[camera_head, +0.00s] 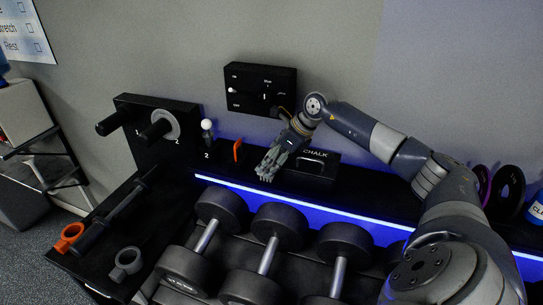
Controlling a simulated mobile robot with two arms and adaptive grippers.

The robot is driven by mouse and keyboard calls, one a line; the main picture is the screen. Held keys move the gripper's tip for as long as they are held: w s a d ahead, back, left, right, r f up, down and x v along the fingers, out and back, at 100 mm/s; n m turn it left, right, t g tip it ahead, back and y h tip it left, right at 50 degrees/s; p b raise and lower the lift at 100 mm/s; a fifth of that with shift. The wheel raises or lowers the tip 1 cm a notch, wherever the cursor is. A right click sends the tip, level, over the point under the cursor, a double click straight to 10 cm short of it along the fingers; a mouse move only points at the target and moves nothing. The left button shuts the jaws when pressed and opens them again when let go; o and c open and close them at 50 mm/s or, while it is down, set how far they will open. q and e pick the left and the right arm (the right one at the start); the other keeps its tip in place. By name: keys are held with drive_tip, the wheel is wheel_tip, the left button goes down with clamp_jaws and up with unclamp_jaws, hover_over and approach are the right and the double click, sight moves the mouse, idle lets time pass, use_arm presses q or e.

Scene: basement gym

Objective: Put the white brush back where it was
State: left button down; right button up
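I cannot make out a white brush for certain. A small upright piece with a white round top (207,125) stands on the shelf near a "2" mark; I cannot tell whether it is a brush. My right gripper (267,172) points down and left at the front left of the black chalk box (323,179), over the shelf edge. Its fingers look close together, and nothing is clearly seen between them. Whether it touches the box or shelf is unclear. My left gripper is not in view.
An orange clip (237,150) stands on the shelf left of my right gripper. A black switch panel (261,88) is on the wall. Several dumbbells (280,222) fill the rack in front. A peg board (152,125), an orange collar (70,236) and a grey collar (125,262) are at left.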

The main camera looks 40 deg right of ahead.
drive_tip(key=shift+f, duration=0.1)
drive_tip(key=o, duration=0.8)
drive_tip(key=shift+o, duration=0.2)
drive_tip(key=shift+r, duration=0.25)
drive_tip(key=b+v, duration=0.3)
drive_tip(key=v, duration=0.7)
drive_tip(key=shift+s+d+r, duration=0.1)
drive_tip(key=shift+s, duration=0.15)
drive_tip(key=shift+s+d+r+b, duration=0.1)
drive_tip(key=shift+s+r+b, duration=0.25)
drive_tip(key=shift+r, duration=0.25)
